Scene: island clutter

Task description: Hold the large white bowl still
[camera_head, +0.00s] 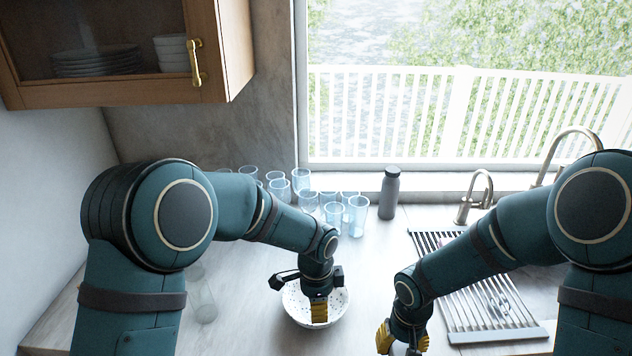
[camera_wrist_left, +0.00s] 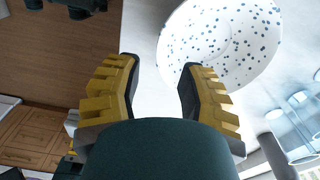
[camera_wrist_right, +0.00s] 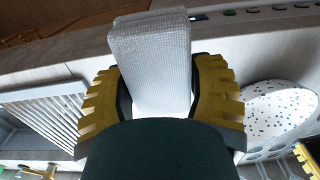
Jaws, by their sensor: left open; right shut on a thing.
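The large white bowl (camera_head: 338,308), with dark speckles, stands on the counter in front of my body. My left gripper (camera_head: 319,311) is over the bowl in the head view and hides part of it. In the left wrist view the gripper (camera_wrist_left: 162,68) is open with nothing between its fingers. The bowl (camera_wrist_left: 222,40) is just beyond the right finger, whose tip overlaps its rim; I cannot tell if they touch. My right gripper (camera_wrist_right: 155,68) is shut on a pale grey textured block (camera_wrist_right: 152,55), like a sponge or folded cloth. The bowl (camera_wrist_right: 278,108) shows to its right there.
Several clear blue glasses (camera_head: 333,213) stand behind the bowl, with a grey bottle (camera_head: 389,193) beside them. A clear glass (camera_head: 201,300) is to the left. A ribbed drying rack (camera_head: 485,300) and a tap (camera_head: 476,197) are on the right. A wall cabinet (camera_head: 125,50) hangs upper left.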

